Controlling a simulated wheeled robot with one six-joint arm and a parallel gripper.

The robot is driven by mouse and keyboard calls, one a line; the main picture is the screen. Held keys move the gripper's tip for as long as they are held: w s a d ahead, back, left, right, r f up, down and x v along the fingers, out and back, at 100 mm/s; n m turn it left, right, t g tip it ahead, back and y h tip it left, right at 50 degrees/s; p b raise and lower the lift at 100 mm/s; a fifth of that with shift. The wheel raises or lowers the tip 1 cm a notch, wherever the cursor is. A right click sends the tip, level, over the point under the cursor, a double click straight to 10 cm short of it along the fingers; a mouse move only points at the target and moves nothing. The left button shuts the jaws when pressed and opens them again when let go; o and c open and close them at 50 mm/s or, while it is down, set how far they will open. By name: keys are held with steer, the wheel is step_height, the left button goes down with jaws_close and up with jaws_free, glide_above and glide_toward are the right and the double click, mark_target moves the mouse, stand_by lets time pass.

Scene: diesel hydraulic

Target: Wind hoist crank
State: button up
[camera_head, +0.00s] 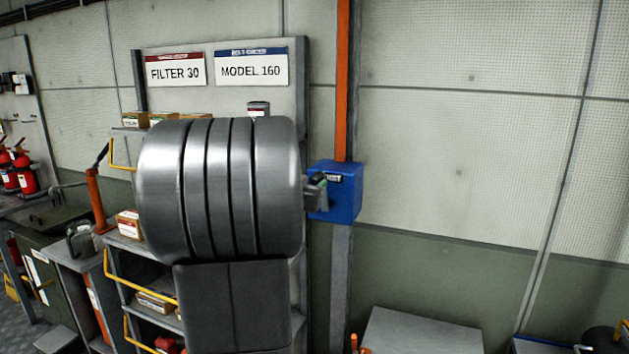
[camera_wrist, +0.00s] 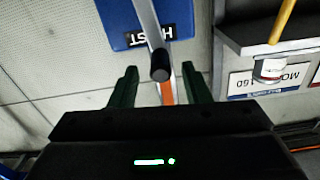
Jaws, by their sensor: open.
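The blue hoist box (camera_head: 345,190) is fixed to a post on the wall, right of centre in the head view. In the wrist view the hoist box (camera_wrist: 125,18) appears upside down with its HOIST label. A grey crank arm (camera_wrist: 148,22) crosses in front of it and ends in a dark round handle (camera_wrist: 160,66). My gripper (camera_wrist: 160,78) is open, with one green finger on each side of the handle's line. Whether the handle lies fully between the fingers in depth, I cannot tell. In the head view my arm hides most of the gripper and crank.
A shelf rack with a yellow rail (camera_head: 150,291) and boxes stands left of the hoist post, partly behind my arm. Signs reading FILTER 30 (camera_head: 175,70) and MODEL 160 (camera_head: 252,69) hang above. A grey-topped cabinet (camera_head: 420,335) stands low at right. The wall right of the post is bare.

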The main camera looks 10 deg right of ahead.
steer(key=shift+x, duration=1.85)
steer(key=shift+a, duration=0.1)
jaws_close()
